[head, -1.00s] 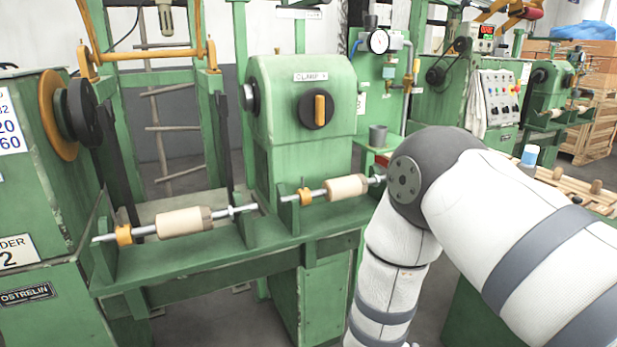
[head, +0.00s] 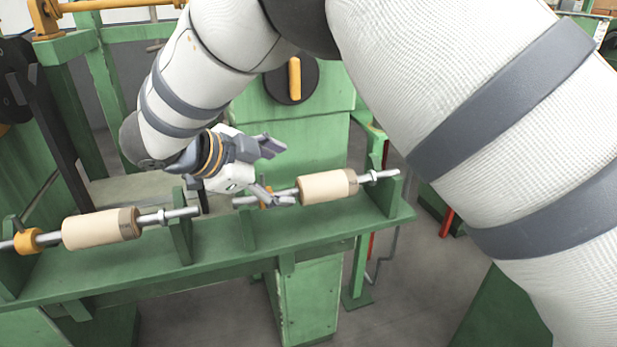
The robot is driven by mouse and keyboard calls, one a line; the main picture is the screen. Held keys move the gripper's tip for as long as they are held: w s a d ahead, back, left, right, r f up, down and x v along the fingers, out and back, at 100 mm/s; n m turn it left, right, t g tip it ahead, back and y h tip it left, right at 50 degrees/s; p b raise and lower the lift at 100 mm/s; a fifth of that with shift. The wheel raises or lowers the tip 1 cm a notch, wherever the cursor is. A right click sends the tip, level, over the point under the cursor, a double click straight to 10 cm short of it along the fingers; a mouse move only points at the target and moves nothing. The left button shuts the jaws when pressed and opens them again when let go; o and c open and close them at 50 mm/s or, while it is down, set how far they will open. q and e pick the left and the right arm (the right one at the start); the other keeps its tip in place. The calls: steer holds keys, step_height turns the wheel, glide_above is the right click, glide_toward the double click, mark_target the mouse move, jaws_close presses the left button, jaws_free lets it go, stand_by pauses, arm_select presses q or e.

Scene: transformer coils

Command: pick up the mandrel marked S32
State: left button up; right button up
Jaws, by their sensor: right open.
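Two mandrels rest in slotted green supports on the green bench; each is a steel rod with a cream cylinder and an orange collar. The left mandrel (head: 101,229) lies at the lower left. The right mandrel (head: 326,186) lies near the middle. No S32 mark is readable on either one. My right gripper (head: 279,173) is open and empty just left of the right mandrel's cylinder. Its lower finger overlaps the rod and orange collar in the picture; I cannot tell whether it touches. My left gripper is out of view.
The green bench (head: 215,255) runs across the view, with upright support plates (head: 180,226) beside the rods. A green machine housing (head: 325,125) with an orange-handled dial (head: 295,80) stands behind. My right arm covers much of the upper right.

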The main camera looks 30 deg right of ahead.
mark_target(313, 188)
steer(key=x, duration=1.1)
steer(key=shift+s+f, duration=0.25)
steer(key=shift+f, duration=0.25)
steer(key=shift+r, duration=0.15)
jaws_close()
